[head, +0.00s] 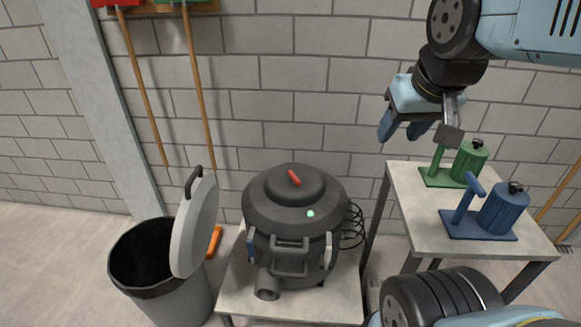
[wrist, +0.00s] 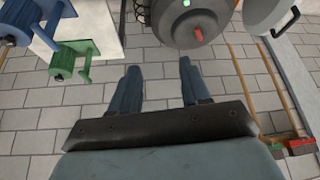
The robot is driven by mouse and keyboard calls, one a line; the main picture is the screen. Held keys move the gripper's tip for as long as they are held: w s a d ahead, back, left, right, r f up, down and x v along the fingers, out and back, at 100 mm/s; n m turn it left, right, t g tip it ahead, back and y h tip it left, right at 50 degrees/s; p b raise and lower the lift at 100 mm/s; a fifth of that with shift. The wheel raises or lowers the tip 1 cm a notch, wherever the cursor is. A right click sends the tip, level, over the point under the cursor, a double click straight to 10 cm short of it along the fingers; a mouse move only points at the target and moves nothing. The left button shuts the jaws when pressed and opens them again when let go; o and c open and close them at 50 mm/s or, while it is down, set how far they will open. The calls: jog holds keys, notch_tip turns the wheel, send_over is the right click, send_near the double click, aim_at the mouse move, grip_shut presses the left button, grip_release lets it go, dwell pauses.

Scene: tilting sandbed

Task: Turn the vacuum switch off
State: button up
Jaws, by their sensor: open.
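The vacuum (head: 290,222) is a dark grey drum on a low pale table. Its switch is a red lever (head: 294,178) on the domed lid, lying slantwise. A green light (head: 310,213) glows on the lid's front. In the wrist view the vacuum (wrist: 193,20) is at the top right of centre, with the red switch (wrist: 198,34) and green light (wrist: 186,3) showing. My gripper (head: 402,133) is up at the right, above and to the right of the vacuum and apart from it. Its two blue fingers (wrist: 158,72) are spread and empty.
A bin (head: 165,265) with its pale lid (head: 195,225) raised stands left of the vacuum. A table (head: 410,190) at right carries a green device (head: 466,160) and a blue device (head: 500,210). Long-handled tools (head: 198,90) hang on the block wall. The space above the vacuum is clear.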

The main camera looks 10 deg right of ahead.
jog(key=w+a+f+n+g, duration=0.1)
jog(key=w+a+g, duration=0.15)
jog(key=w, duration=0.75)
jog(key=n+g+h, duration=0.2)
jog(key=n+g, duration=0.1)
send_over(293, 175)
jog(key=a, duration=0.3)
notch_tip(293, 175, down, 19)
jog(key=shift+t, duration=0.35)
jog(key=d+f, duration=0.1)
jog(key=f, duration=0.3)
jog(key=d+f, duration=0.1)
jog(key=f, duration=0.8)
jog(key=shift+w+d, duration=0.1)
jog(key=shift+d, duration=0.3)
jog(key=shift+r, duration=0.1)
